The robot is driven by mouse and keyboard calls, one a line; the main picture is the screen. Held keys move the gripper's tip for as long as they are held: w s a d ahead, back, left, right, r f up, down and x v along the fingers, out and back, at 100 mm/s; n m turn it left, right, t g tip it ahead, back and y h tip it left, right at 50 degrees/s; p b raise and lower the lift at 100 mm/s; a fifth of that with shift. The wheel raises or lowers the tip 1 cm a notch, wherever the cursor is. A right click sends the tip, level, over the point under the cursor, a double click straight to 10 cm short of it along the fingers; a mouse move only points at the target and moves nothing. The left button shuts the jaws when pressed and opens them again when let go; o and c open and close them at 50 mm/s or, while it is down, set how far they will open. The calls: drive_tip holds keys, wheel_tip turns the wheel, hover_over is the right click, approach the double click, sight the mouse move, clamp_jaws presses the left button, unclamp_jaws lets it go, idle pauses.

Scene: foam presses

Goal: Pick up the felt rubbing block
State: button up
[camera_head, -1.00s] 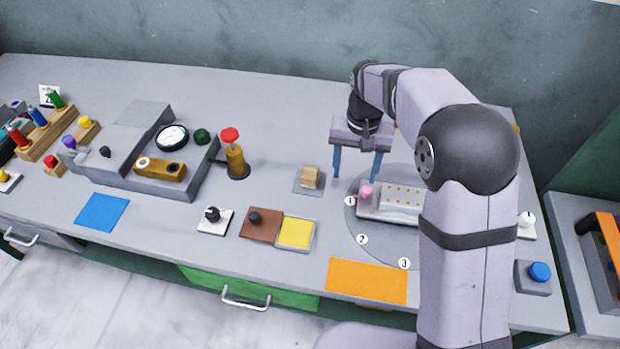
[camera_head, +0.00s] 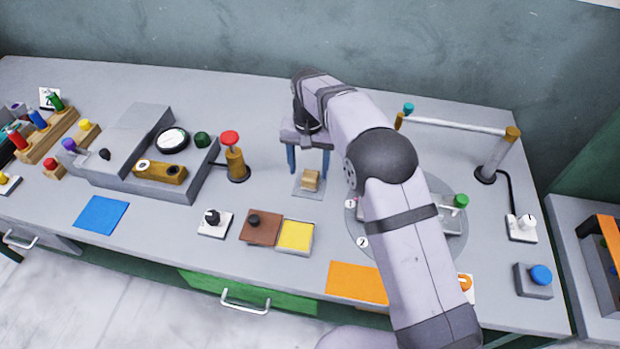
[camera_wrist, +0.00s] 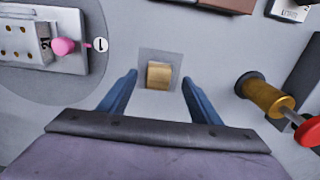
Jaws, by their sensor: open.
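The felt rubbing block appears to be the small tan block (camera_head: 310,179) on a grey square pad (camera_head: 299,189) near the middle of the bench. In the wrist view the block (camera_wrist: 159,76) lies ahead, between the lines of my two blue fingers. My gripper (camera_head: 308,172) is open and empty, with its fingers spread above and just behind the block in the head view. In the wrist view my gripper (camera_wrist: 156,82) shows clear space around the block. The fingers do not appear to touch it.
A gold post with a red knob (camera_head: 230,138) stands left of the block. A round plate (camera_head: 352,206) with a fixture is at right, partly hidden by my arm. A brown pad with a black knob (camera_head: 261,226) and a yellow tray (camera_head: 296,234) lie in front.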

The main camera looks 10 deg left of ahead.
sight(309, 178)
drive_tip(key=shift+s+d+f+p, duration=0.1)
drive_tip(key=shift+s+f+p, duration=0.1)
drive_tip(key=shift+f+p, duration=1.4)
drive_tip(key=shift+f, duration=1.1)
drive_tip(key=c, duration=1.1)
